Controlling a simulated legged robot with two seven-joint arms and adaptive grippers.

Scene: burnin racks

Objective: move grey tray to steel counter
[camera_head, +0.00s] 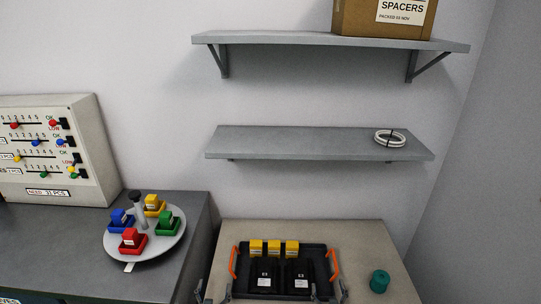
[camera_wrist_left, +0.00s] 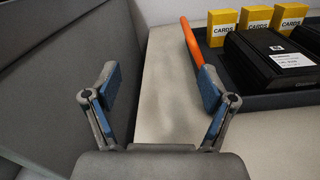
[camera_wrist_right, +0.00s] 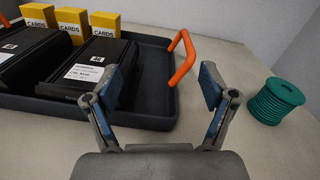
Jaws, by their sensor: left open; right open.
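The dark grey tray (camera_head: 325,262) stands on a beige table (camera_head: 375,240), with an orange handle on its left side (camera_head: 233,263) and another on its right (camera_head: 335,264). It holds yellow card boxes (camera_head: 274,247) and two black cases (camera_head: 264,276). My left gripper (camera_head: 212,290) is open near the left handle, which shows by its right finger in the left wrist view (camera_wrist_left: 191,43). My right gripper (camera_head: 329,290) is open near the right handle, which shows between its fingers in the right wrist view (camera_wrist_right: 183,60). Both grippers are empty. The grey counter (camera_head: 60,245) is at left.
A round turntable (camera_head: 112,249) with coloured bins stands on the grey counter, and a slider panel (camera_head: 85,120) behind it. A green spool (camera_head: 379,281) is right of the tray. Two wall shelves hang above; the lower shelf (camera_head: 300,142) holds a white coil (camera_head: 390,137).

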